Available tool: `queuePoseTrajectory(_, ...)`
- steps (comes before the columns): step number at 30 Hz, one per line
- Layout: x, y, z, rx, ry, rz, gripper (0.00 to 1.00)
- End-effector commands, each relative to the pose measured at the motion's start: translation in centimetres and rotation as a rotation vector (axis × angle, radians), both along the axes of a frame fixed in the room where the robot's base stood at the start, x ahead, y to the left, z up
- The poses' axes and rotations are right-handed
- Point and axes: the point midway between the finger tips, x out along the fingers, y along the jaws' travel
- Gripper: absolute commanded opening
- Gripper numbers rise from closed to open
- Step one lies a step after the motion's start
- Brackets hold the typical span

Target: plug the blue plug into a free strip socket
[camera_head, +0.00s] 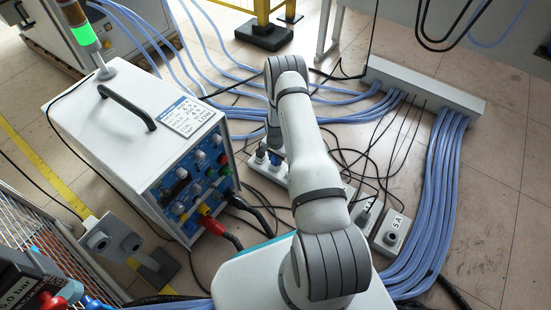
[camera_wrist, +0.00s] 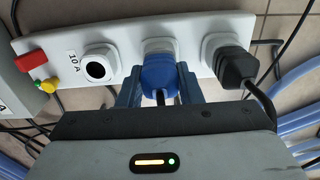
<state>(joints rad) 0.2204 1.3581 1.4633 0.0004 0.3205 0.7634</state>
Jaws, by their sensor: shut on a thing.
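The white strip (camera_wrist: 127,45) runs across the top of the wrist view. Its left socket (camera_wrist: 100,65), by a "10 A" label, is empty. A black plug (camera_wrist: 236,65) sits in its right socket. The blue plug (camera_wrist: 160,76) is between the fingers of my gripper (camera_wrist: 160,88), which is shut on it. The plug is lined up with the middle socket (camera_wrist: 160,47) and covers its lower part. I cannot tell how far in it is. In the head view my gripper is small beside the strip (camera_head: 272,172), partly hidden by my arm.
A white heater cabinet (camera_head: 125,140) with cables stands left of the strip. A "5 A" box (camera_head: 391,232) and thick blue hoses (camera_head: 436,200) lie to the right. Thin black cables cross the floor around the strip.

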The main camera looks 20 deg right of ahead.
Motion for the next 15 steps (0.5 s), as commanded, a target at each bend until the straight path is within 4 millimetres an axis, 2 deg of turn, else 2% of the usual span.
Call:
queuePoseTrajectory(14, 0.01, -0.08, -0.79, 0.000, 0.000, -0.001, 0.00)
queuePoseTrajectory(15, 0.01, -0.07, -0.71, 0.000, 0.000, -0.001, 0.35)
